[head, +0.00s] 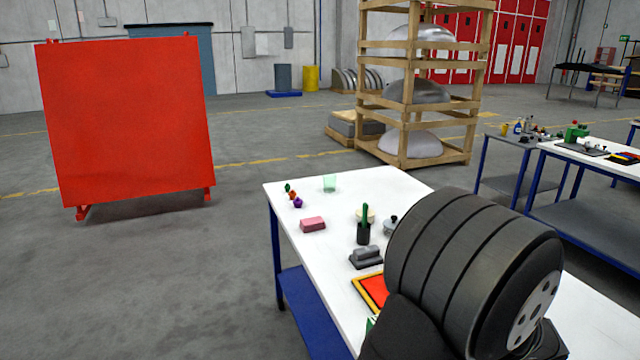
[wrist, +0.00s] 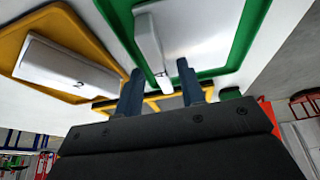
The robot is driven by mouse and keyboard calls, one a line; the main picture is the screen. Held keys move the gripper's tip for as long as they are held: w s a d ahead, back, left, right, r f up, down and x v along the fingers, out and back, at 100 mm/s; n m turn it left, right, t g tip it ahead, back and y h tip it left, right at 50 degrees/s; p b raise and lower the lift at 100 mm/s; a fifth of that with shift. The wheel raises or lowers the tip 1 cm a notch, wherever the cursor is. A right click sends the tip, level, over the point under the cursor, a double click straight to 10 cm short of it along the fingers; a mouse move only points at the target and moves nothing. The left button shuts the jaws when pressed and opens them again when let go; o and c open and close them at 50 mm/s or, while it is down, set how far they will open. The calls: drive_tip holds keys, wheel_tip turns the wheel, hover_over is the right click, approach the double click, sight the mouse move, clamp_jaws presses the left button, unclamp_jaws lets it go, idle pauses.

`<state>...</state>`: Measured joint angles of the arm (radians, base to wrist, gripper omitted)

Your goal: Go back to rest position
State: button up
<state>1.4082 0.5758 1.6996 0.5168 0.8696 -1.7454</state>
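My gripper (wrist: 160,88) shows in the wrist view, with two dark fingers standing apart. Nothing is held between them; a yellow frame and a grey surface show in the gap beyond. A green-rimmed tray (wrist: 232,55) with a white tool-like object (wrist: 148,40) lies beyond the fingertips. A yellow tray (wrist: 62,14) with a white block-shaped object (wrist: 65,68) is at the upper left. Whether the fingers touch anything cannot be told. In the head view, my dark arm covers the near right part of the table, and the gripper is hidden.
A white table (head: 340,205) carries a pink block (head: 313,224), a clear green cup (head: 330,183), a black holder (head: 363,233), a dark grey object (head: 366,257) and a red-and-yellow tray (head: 371,291). A red panel (head: 125,120) stands left. Open floor lies between it and the table.

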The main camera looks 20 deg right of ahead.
drive_tip(key=shift+r, duration=1.85)
